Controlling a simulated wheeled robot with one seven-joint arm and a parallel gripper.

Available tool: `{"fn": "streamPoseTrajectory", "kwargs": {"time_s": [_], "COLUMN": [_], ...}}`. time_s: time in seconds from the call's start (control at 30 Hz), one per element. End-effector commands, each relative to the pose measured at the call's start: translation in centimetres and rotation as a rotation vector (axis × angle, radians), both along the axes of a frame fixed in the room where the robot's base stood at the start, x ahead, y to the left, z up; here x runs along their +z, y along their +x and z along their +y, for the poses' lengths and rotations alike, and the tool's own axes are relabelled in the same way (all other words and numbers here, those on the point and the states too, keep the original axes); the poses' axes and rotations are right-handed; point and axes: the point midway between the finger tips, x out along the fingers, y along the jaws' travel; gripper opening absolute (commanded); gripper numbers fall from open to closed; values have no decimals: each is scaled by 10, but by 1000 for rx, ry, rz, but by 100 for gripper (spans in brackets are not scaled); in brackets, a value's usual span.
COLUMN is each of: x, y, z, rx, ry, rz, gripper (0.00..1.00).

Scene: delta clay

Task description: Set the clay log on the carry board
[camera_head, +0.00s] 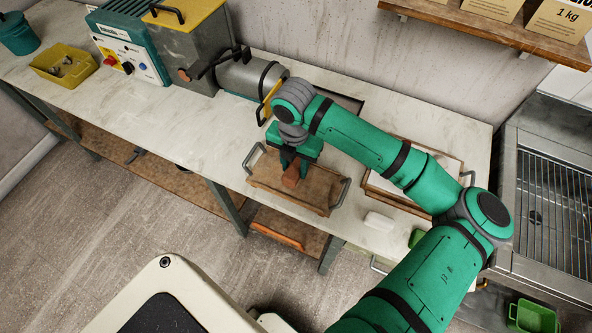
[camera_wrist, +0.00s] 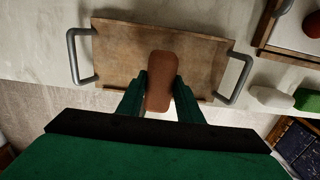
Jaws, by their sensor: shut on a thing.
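The clay log (camera_wrist: 160,82) is a reddish-brown block with rounded ends. My gripper (camera_wrist: 162,88) is shut on it, one finger on each side. The log also shows in the head view (camera_head: 291,176), partly hidden by my gripper (camera_head: 290,168). The carry board (camera_wrist: 115,50) is a brown wooden board with a grey metal handle at each end. In the head view the carry board (camera_head: 318,195) lies on the worktable near its front edge. The log is over the middle of the board; I cannot tell whether it touches the board.
A machine with a grey barrel (camera_head: 250,78) stands behind the board. A framed white board (camera_head: 440,160) lies to the right, with a white block (camera_head: 379,221) in front of it. The left tabletop (camera_head: 130,110) is mostly clear. A shelf (camera_head: 490,28) hangs at upper right.

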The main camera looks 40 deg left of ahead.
Motion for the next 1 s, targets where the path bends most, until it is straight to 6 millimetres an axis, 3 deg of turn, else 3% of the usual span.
{"fn": "streamPoseTrajectory", "kwargs": {"time_s": [0.37,0.77,0.8,0.83,0.87,1.0], "x": [-38,-43,-43,-43,-43,-43], "y": [8,8,8,8,8,8], "z": [2,2,2,2,2,2], "rx": [-1,-1,-1,-1,-1,-1], "ry": [-1,0,-1,-1,-1,-1], "rz": [0,0,0,0,0,0], "gripper": [1,1,40,47,51,51]}}
